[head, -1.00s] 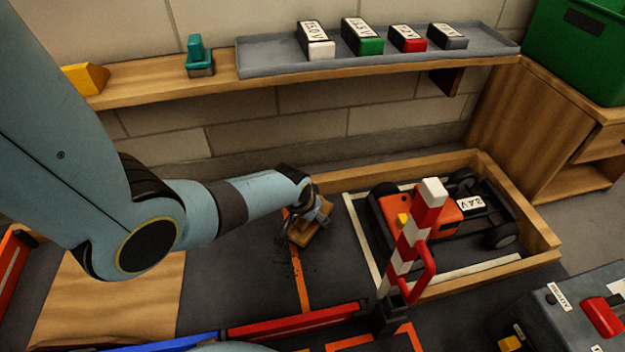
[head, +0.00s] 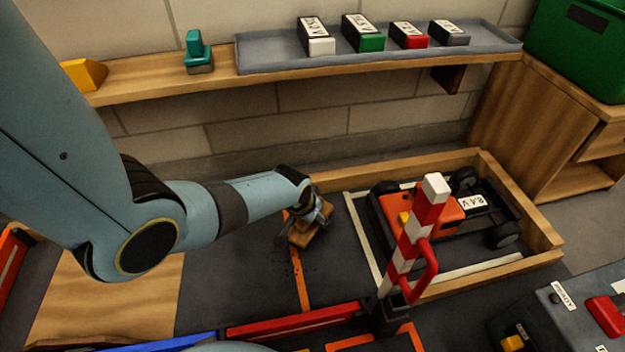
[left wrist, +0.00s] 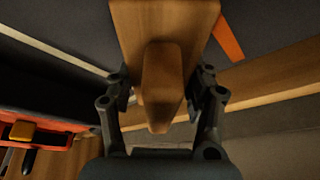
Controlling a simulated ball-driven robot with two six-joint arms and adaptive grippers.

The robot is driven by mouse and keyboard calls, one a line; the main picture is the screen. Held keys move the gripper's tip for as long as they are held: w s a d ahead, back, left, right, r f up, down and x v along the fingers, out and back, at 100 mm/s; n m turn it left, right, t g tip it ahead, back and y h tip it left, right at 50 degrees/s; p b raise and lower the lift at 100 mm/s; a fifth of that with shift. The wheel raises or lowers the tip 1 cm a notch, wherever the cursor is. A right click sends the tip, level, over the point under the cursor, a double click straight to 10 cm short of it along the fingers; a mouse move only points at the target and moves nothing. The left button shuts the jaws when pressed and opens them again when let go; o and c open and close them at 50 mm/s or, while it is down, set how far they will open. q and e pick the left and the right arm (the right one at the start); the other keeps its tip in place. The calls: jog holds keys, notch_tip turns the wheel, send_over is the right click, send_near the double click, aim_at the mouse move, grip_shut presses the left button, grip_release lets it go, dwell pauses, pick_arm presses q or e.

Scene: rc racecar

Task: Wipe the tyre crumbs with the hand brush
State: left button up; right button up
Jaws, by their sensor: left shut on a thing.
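The hand brush (head: 307,232) has a wooden body and is low at the dark floor mat, left of the wooden-framed pit. My left gripper (head: 318,208) is shut on it. In the left wrist view the wooden brush (left wrist: 165,50) sits between the two fingers of the left gripper (left wrist: 160,95), which close on its raised grip. Dark tyre crumbs (head: 290,268) lie on the mat just below and left of the brush, by the orange line. The brush's underside is hidden, so I cannot tell whether it touches the mat. My right gripper is not in view.
An orange racecar (head: 450,219) stands in the wooden frame (head: 545,237) to the right. A red-and-white barrier post (head: 412,240) rises in front of it. Red (head: 290,322) and blue (head: 160,343) rails run along the front. A shelf tray (head: 270,60) holds several labelled packs.

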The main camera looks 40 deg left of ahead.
pick_arm(q)
jog(key=shift+f, duration=1.05)
